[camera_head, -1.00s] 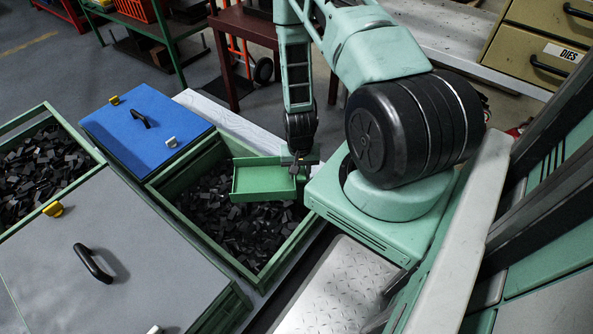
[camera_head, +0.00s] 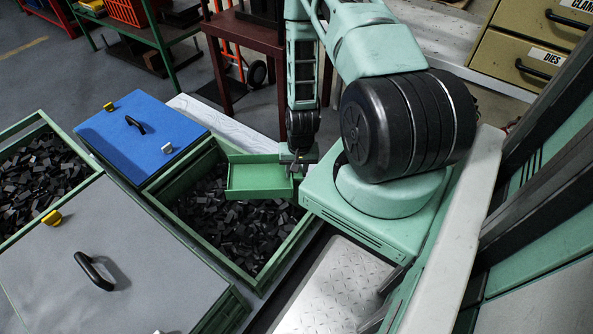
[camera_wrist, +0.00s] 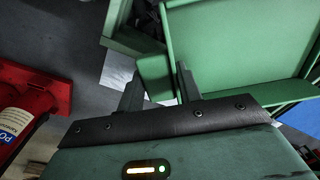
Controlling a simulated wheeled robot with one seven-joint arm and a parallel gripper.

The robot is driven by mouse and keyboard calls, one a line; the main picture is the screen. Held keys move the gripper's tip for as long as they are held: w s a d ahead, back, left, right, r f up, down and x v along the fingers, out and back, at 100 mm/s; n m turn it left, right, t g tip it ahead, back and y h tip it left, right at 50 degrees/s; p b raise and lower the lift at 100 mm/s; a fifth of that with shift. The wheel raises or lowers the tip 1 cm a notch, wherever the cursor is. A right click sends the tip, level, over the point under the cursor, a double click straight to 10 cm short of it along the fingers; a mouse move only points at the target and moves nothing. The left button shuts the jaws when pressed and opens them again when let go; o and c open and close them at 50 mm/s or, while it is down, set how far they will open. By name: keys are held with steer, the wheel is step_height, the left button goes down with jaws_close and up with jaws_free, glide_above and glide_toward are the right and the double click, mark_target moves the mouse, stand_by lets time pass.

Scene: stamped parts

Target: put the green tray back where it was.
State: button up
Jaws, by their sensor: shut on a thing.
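The green tray (camera_head: 258,178) is shallow, empty and rectangular. It hangs in the air above the right part of the open green bin (camera_head: 165,203), which holds many dark stamped parts (camera_head: 235,222). My gripper (camera_head: 298,170) is at the tray's right end and is shut on it. In the wrist view the tray (camera_wrist: 235,45) fills the upper right, and its near side wall lies between the two fingers of my gripper (camera_wrist: 160,90). The exact contact of the fingers is partly hidden.
A blue lid (camera_head: 165,125) with a black handle lies left of the bin. A grey lid (camera_head: 120,240) covers the near bins, and another open bin of parts (camera_head: 45,172) is far left. A red labelled object (camera_wrist: 35,95) shows in the wrist view.

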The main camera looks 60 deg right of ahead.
steer(key=shift+r, duration=0.6)
steer(key=shift+f, duration=0.1)
steer(key=shift+w, duration=0.1)
